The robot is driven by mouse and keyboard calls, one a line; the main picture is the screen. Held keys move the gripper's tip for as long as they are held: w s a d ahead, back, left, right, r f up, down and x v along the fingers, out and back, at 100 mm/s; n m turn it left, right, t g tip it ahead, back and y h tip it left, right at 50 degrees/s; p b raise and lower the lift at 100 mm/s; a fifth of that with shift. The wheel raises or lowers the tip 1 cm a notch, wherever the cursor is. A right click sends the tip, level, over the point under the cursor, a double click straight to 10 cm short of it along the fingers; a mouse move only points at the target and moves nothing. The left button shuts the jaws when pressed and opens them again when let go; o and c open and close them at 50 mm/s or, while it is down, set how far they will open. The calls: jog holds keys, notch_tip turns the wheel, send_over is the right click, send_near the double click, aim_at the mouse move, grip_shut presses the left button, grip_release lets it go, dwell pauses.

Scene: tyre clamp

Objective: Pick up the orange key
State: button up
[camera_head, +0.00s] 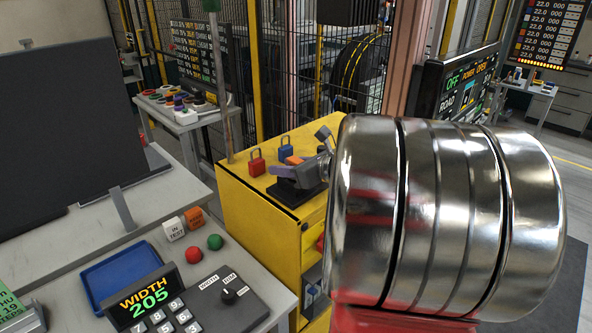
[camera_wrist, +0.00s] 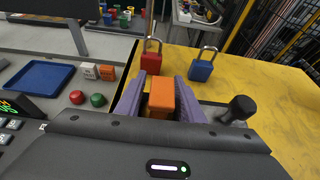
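The orange key (camera_wrist: 161,98) shows as an orange block between the two purple fingers of my gripper (camera_wrist: 161,88) in the wrist view. The fingers stand close on both sides of it. I cannot tell whether they press on it or leave a thin gap. In the head view, the orange key (camera_head: 293,160) shows just behind a purple finger of my gripper (camera_head: 290,170), over a black base (camera_head: 295,192) on the yellow cabinet (camera_head: 248,205). The lower part of the key is hidden.
A red padlock (camera_head: 257,163) and a blue padlock (camera_head: 285,154) stand behind the key on the cabinet top. A black-knobbed lever (camera_wrist: 241,107) is right of my fingers. A grey table with a blue tray (camera_head: 120,276) and a keypad (camera_head: 160,305) is at left.

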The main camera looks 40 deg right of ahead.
grip_shut()
jog(key=shift+r, duration=0.15)
notch_tip(320, 180, up, 10)
dwell(0.8)
dwell(0.4)
